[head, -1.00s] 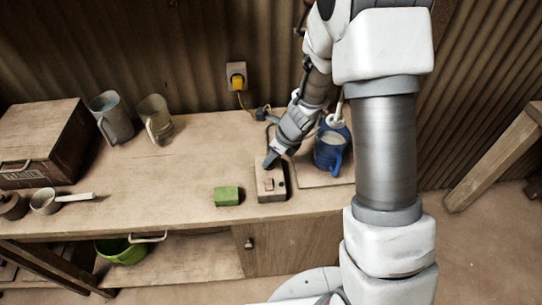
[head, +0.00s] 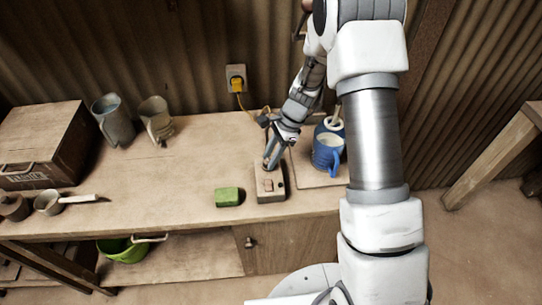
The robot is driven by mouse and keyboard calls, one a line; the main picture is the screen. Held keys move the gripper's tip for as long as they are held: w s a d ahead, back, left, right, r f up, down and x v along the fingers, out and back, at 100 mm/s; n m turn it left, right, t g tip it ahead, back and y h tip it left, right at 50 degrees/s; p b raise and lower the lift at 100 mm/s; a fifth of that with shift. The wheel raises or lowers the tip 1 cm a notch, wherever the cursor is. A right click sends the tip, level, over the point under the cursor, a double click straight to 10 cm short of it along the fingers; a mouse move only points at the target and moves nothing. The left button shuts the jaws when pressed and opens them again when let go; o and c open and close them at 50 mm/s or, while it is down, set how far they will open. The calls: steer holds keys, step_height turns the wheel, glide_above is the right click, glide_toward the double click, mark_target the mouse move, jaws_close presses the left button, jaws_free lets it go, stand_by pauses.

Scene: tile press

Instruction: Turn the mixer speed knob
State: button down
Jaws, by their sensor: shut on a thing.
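A small beige control box (head: 270,193) stands near the front edge of the bench, with a reddish switch (head: 268,184) and a dark round spot on its top. My gripper (head: 268,165) reaches down to the back end of the box. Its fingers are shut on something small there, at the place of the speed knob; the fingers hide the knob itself. The mixer, a blue jug (head: 327,154) with a white stirring part in it, stands on a board right of the box, partly behind my arm.
A green block (head: 227,197) lies just left of the box. A wooden crate (head: 40,150), two grey jugs (head: 113,122) (head: 155,120) and a small pan (head: 48,203) stand at the left. A yellow plug (head: 237,82) sits in the wall outlet. The middle bench is clear.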

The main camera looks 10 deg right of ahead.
steer(key=n+g, duration=0.1)
steer(key=n, duration=0.1)
steer(key=n+h, duration=0.1)
steer(key=n, duration=0.2)
steer(key=shift+w+a+n+g, duration=0.2)
steer(key=shift+n+g, duration=0.1)
steer(key=shift+g, duration=0.1)
steer(key=n, duration=0.2)
steer(key=n+g+h+b, duration=0.1)
steer(key=n, duration=0.1)
steer(key=shift+n+h, duration=0.3)
steer(key=shift+n, duration=0.1)
steer(key=shift+a, duration=0.1)
steer(key=c, duration=0.6)
jaws_free()
steer(key=shift+o, duration=0.2)
steer(key=shift+w+r, duration=0.1)
steer(key=v, duration=0.7)
steer(key=shift+r, duration=0.15)
